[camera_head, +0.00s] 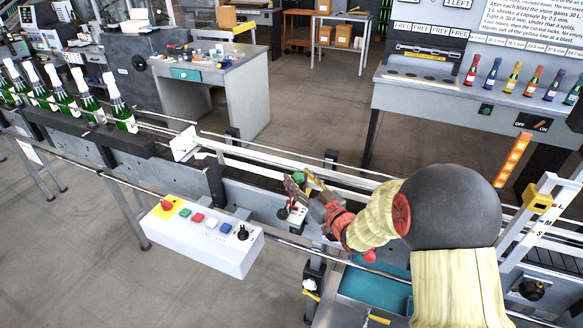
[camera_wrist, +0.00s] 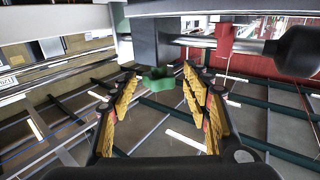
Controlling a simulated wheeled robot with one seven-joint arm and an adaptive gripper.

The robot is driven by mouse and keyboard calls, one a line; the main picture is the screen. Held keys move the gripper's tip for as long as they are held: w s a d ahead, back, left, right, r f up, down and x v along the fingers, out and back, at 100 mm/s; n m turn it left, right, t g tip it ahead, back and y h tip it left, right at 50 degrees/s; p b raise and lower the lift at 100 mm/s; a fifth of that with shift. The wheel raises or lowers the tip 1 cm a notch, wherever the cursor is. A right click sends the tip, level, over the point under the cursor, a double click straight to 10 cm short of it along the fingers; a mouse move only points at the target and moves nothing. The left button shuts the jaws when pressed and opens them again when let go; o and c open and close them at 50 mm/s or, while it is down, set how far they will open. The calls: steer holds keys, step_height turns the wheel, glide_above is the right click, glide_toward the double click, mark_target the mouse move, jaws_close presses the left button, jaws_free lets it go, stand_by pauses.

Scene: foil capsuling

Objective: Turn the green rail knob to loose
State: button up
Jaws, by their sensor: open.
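The green rail knob (camera_head: 299,177) sits on the near side of the conveyor, on a small bracket (camera_head: 291,213). In the wrist view the green knob (camera_wrist: 158,79) shows below a dark block (camera_wrist: 153,40), between and just beyond my fingertips. My gripper (camera_head: 301,185) is at the knob, reaching in from the right. In the wrist view my gripper (camera_wrist: 158,80) has its two yellow-padded fingers apart on either side of the knob, with gaps showing. Whether a finger touches it I cannot tell. The knob's far side is hidden.
A white control box (camera_head: 207,235) with coloured buttons stands left of my gripper. Guide rails (camera_head: 270,160) run along the conveyor behind the knob. Several green bottles (camera_head: 90,105) stand at the far left. A dark rounded end (camera_wrist: 298,52) juts in at right in the wrist view.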

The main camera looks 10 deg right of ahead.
steer(key=b+x, duration=0.1)
steer(key=x, duration=0.4)
steer(key=shift+w+a, duration=0.1)
steer(key=shift+w, duration=0.2)
steer(key=shift+c, duration=1.3)
jaws_close()
